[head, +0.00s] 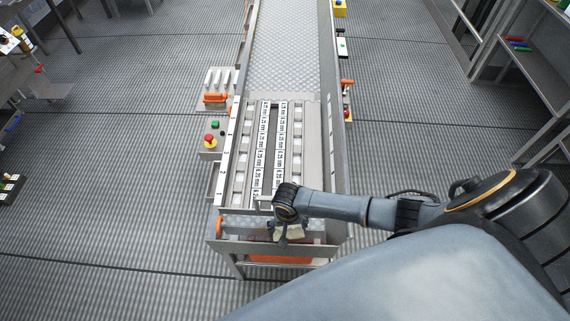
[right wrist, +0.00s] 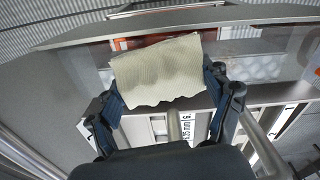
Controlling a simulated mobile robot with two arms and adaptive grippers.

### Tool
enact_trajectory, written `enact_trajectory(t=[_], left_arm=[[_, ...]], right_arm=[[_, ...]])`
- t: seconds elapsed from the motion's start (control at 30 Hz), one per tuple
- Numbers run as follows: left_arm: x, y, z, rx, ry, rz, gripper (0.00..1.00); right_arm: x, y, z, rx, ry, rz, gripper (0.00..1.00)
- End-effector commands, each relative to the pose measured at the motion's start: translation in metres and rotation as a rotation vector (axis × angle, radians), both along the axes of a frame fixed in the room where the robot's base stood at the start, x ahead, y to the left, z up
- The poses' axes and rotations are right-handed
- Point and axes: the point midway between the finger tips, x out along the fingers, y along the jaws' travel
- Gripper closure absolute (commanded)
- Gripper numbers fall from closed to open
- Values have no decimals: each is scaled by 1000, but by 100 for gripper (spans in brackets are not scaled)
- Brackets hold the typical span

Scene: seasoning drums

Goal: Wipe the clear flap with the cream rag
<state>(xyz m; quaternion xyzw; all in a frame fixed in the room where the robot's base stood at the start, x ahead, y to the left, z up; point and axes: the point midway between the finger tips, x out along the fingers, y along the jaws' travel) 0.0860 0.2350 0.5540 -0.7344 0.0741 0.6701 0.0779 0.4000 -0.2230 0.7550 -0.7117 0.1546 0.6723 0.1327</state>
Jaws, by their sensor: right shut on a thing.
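My right gripper (head: 288,222) is at the near end of the conveyor, pointing down. It is shut on the cream rag (head: 294,231), which hangs below the fingers. In the right wrist view the rag (right wrist: 158,70) spreads as a creased cream sheet between the two fingers of the gripper (right wrist: 163,92). A see-through panel, seemingly the clear flap (right wrist: 245,62), lies behind the rag, with orange parts showing through it. The rag covers its middle, and I cannot tell whether they touch. My left gripper is not in view.
The slatted conveyor deck (head: 297,150) with numbered strips runs away from me between side rails. A red stop button (head: 210,139) and a white-and-orange fixture (head: 215,97) stand left of it. A shelf (head: 545,80) is at far right.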

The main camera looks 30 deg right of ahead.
Motion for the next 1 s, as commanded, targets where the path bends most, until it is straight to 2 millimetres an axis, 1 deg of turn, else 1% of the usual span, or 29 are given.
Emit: enact_trajectory(t=[0.17,0.4,0.73,1.0], left_arm=[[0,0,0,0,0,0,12],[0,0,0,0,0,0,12],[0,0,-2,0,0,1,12],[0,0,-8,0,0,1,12]], right_arm=[[5,7,0,3,-1,0,52],[17,26,1,5,-3,0,52],[26,37,1,5,-4,0,52],[39,57,-1,5,-6,0,52]])
